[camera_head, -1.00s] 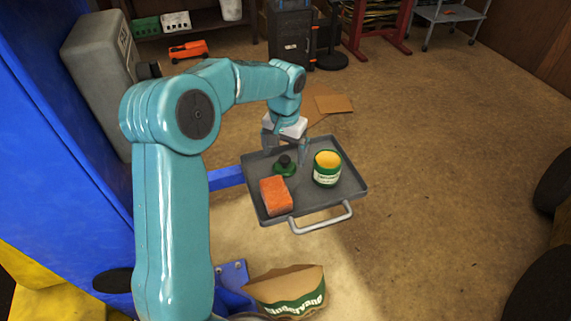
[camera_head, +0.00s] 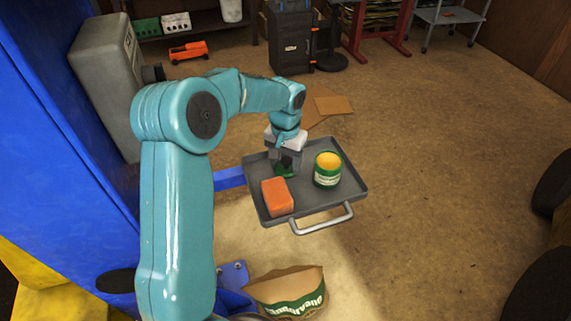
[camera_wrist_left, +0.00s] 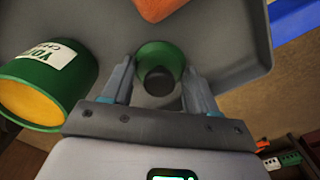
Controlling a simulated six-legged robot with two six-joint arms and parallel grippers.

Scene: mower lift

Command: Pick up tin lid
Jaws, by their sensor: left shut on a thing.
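The tin lid (camera_head: 285,173) is green with a dark round knob and lies on the grey tray. My left gripper (camera_head: 285,162) is over it, with its fingers pointing down. In the left wrist view the lid (camera_wrist_left: 160,54) and its knob sit between the two fingers of my left gripper (camera_wrist_left: 158,75), which is shut on it. In the head view the gripper partly hides the lid. The lid appears to be at tray level. The open green tin (camera_head: 327,171) with yellow contents stands to the right. My right gripper is not in view.
The grey tray (camera_head: 318,201) has a raised rim and a front handle (camera_head: 322,220). An orange block (camera_head: 277,197) lies on it near the lid. A torn paper bag (camera_head: 287,291) is below the tray.

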